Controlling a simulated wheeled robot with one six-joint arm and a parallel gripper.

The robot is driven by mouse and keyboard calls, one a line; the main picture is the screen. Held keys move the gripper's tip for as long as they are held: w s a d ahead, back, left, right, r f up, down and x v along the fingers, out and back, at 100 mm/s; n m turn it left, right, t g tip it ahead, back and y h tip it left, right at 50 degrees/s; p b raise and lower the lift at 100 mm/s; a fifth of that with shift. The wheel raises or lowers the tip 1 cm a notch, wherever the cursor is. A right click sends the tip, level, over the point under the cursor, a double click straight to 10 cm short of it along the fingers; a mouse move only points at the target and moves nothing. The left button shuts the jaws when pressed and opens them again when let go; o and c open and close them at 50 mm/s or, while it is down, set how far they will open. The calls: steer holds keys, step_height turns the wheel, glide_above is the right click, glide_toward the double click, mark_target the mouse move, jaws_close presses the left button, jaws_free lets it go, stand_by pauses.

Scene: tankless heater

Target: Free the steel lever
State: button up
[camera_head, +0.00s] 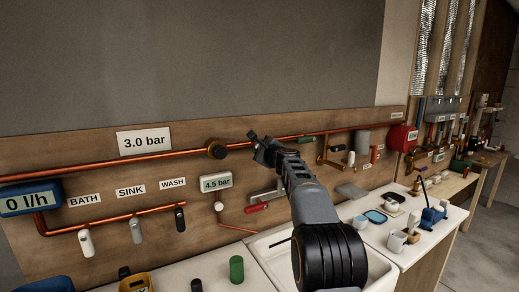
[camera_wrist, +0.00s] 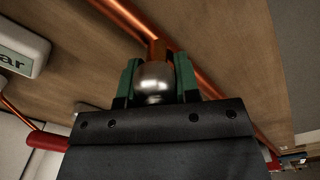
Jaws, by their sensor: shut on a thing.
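My gripper (camera_head: 260,143) reaches up to the copper pipe on the wooden board in the head view, right of a round dark and brass fitting. In the wrist view, the green fingers of my gripper (camera_wrist: 156,80) are shut on a shiny, rounded steel part (camera_wrist: 153,83). It looks like the steel lever seen end-on, though its full shape is hidden. A copper-coloured stub (camera_wrist: 157,50) stands directly behind it, by the pipe. I cannot tell whether the steel part is loose from the stub. In the head view my gripper covers it.
The copper pipe (camera_head: 120,162) runs along the board (camera_head: 95,150). Below are the 4.5 bar gauge (camera_head: 216,184), a red handle (camera_head: 256,208) and several tap levers. A white sink (camera_head: 272,244) lies under my arm. The grey wall above the board is clear.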

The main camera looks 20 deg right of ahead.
steer(key=o, duration=0.9)
steer(key=shift+s, duration=0.1)
steer(key=s+b, duration=0.1)
steer(key=s, duration=0.3)
steer(key=s+d+b, duration=0.1)
steer(key=s+b, duration=0.1)
steer(key=s, duration=0.3)
steer(key=s+b, duration=0.2)
steer(key=s, duration=0.2)
steer(key=shift+s+d, duration=0.25)
steer(key=shift+d, duration=0.05)
